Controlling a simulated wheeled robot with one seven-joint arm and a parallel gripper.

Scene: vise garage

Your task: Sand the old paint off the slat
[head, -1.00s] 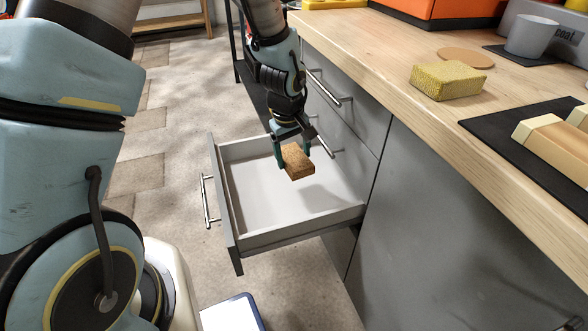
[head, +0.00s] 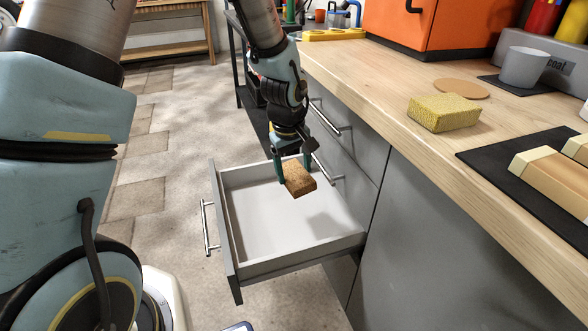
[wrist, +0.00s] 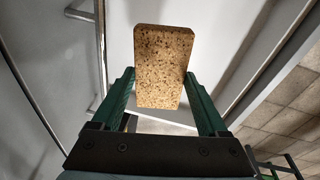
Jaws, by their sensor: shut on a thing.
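My gripper (head: 296,172) is shut on a brown, speckled, cork-like block (head: 300,180). It holds the block over the open grey drawer (head: 303,256). In the wrist view the block (wrist: 162,68) sticks out between the green fingers, with pale drawer surfaces behind it. A wooden piece with cream-painted ends, which looks like the slat (head: 556,184), lies on a black mat (head: 497,160) on the worktop at the right. It is cut off by the picture's edge. Part of another cream-coloured shape shows beside it. My gripper is well left of the mat and lower than the worktop.
A yellow sponge (head: 443,113), a round cork coaster (head: 461,89) and a grey cup (head: 525,67) stand on the wooden worktop (head: 392,98). An orange box (head: 438,32) is behind. The drawer sticks out from the grey cabinet (head: 430,235). The drawer's visible floor looks empty.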

